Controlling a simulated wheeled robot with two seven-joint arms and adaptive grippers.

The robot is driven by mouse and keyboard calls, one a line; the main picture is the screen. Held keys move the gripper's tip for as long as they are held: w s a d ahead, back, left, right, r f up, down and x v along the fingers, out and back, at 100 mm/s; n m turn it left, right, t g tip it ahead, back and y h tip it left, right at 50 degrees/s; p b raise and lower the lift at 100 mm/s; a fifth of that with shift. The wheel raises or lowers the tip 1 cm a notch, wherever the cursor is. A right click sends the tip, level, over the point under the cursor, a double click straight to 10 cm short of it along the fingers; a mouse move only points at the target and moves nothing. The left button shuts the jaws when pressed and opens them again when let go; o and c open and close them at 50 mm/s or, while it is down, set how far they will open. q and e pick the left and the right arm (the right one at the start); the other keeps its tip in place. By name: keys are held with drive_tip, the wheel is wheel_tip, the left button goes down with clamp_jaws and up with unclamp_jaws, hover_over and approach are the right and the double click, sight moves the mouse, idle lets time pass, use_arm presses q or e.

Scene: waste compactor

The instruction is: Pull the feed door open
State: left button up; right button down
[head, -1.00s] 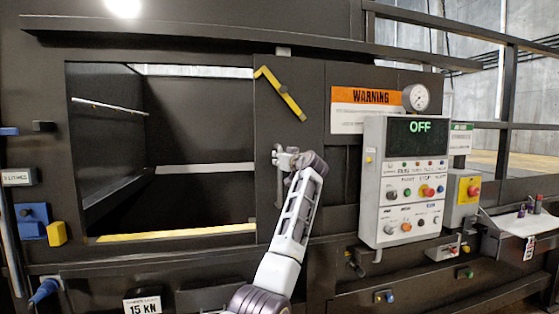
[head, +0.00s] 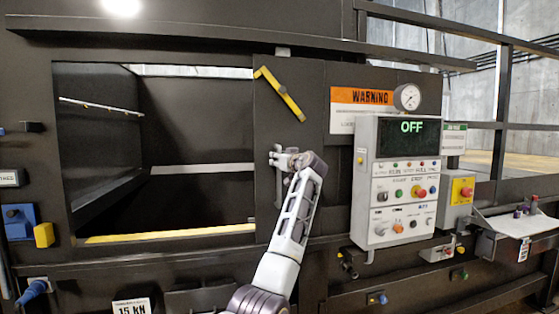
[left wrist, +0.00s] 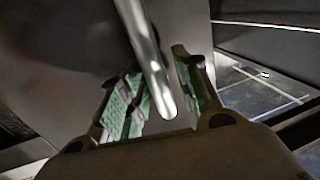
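The feed door (head: 305,215) is a dark panel just right of the large feed opening (head: 195,130), which stands wide open. My left gripper (head: 284,160) is at the handle's upper part. My right gripper is in neither view.
A control box (head: 394,190) reading OFF stands out to the right, under a gauge (head: 407,97) and beside an orange warning sign (head: 348,97). A yellow emergency-stop box (head: 460,190) and a shelf (head: 515,224) are further right. A yellow sill (head: 170,233) edges the opening.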

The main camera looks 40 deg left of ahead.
use_arm(q)
drive_tip(key=v, duration=1.2)
idle(0.6)
idle(0.5)
